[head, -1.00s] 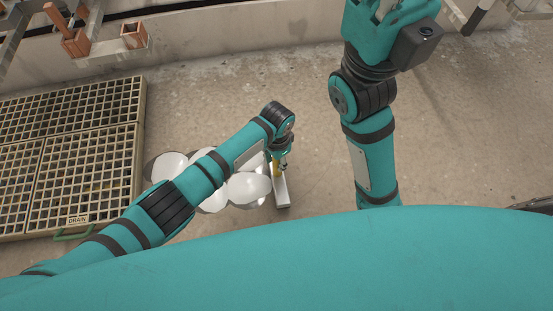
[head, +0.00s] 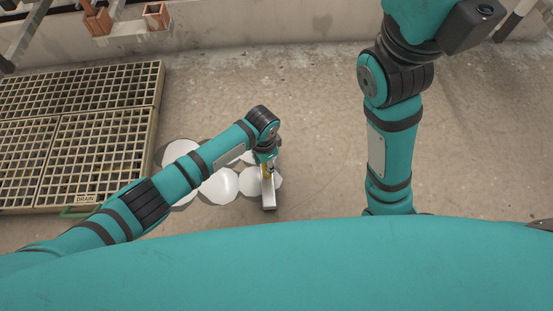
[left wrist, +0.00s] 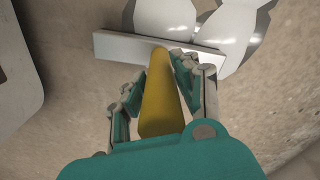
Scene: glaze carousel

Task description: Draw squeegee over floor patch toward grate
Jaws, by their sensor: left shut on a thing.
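The squeegee has a yellow handle (left wrist: 160,100) and a long pale grey head (head: 268,195). My left gripper (head: 266,160) is shut on the handle, with a finger on each side in the left wrist view (left wrist: 158,85). The floor patch (head: 220,186) is a cluster of glossy white puddles, partly hidden by my left arm. The squeegee head lies across the rightmost puddle, with white showing on both sides in the head view. The grate (head: 158,100) lies in the floor at the left, beyond the puddles. My right gripper's fingers are outside the head view.
Bare concrete lies right of the squeegee.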

